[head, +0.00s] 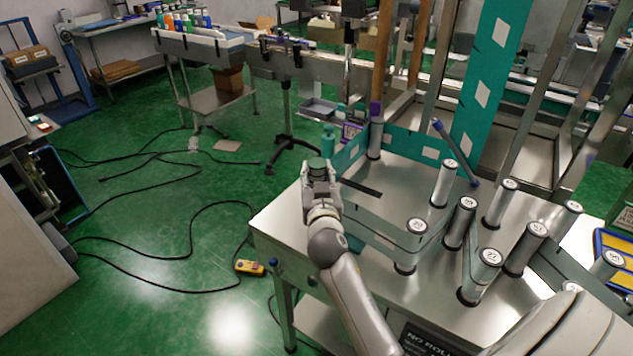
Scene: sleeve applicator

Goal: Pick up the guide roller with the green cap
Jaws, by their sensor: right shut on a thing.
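My right gripper (320,182) is at the left edge of the steel table and is shut on the guide roller with the green cap (318,163). The green cap shows just above the fingers, and the roller's body is mostly hidden behind the gripper. I cannot tell whether the roller touches the table. My left gripper is not in view.
Several silver rollers with white labelled tops, such as one (444,183), stand on the steel table (385,285) to the right, with film around some. A teal patterned web (487,80) rises behind. A yellow pendant (249,267) and black cables lie on the green floor.

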